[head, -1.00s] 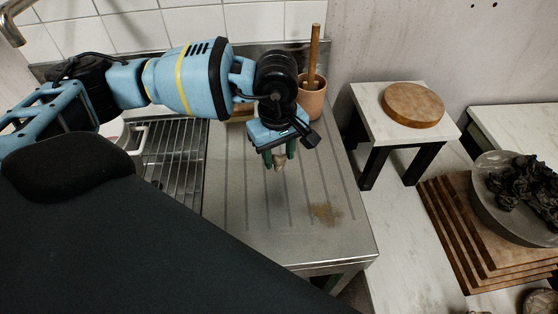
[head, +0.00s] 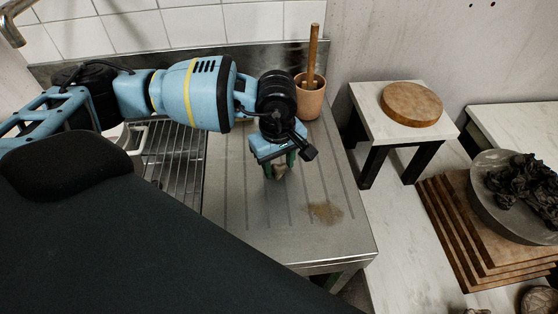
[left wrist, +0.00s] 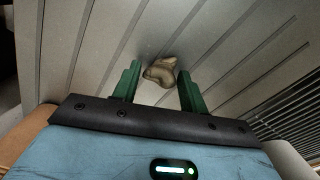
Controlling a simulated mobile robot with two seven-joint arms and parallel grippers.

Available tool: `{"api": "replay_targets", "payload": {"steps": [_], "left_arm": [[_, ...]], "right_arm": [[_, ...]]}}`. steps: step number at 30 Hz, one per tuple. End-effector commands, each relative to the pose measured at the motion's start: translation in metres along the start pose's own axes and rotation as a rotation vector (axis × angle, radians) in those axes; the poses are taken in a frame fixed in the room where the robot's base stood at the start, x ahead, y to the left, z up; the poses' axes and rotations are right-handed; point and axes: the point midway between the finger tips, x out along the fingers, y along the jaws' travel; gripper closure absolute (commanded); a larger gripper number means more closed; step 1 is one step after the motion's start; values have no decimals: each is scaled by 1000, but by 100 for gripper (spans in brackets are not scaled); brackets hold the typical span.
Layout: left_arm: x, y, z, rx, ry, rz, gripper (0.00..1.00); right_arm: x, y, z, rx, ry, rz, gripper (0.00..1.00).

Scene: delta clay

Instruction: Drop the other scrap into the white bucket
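My left gripper (head: 279,168) is over the ribbed metal drainboard (head: 240,215), pointing down. The gap between scrap and drainboard is hard to judge. A white rim with a handle (head: 138,136), which looks like part of the white bucket, shows at the left beside the wire rack. Most of it is hidden behind my arm and dark body. My right gripper is not in view.
A terracotta pot (head: 311,102) with a wooden tool stands behind the gripper. A brown stain (head: 325,212) marks the drainboard. A small white table (head: 364,103) with a round board is at right. A grey bowl (head: 490,207) of dark clay sits on stacked boards.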

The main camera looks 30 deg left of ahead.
Motion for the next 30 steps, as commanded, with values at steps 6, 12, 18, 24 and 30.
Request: {"api": "replay_targets", "payload": {"steps": [6, 12, 18, 24, 30], "left_arm": [[-1, 0, 0, 0, 0, 1, 40], [-2, 0, 0, 0, 0, 1, 40], [-20, 1, 0, 0, 1, 5, 40], [-59, 1, 0, 0, 1, 5, 40], [-96, 1, 0, 1, 1, 4, 40]], "right_arm": [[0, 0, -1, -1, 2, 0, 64], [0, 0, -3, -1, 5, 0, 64], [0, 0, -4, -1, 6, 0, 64], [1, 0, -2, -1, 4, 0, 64], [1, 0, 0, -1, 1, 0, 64]]}}
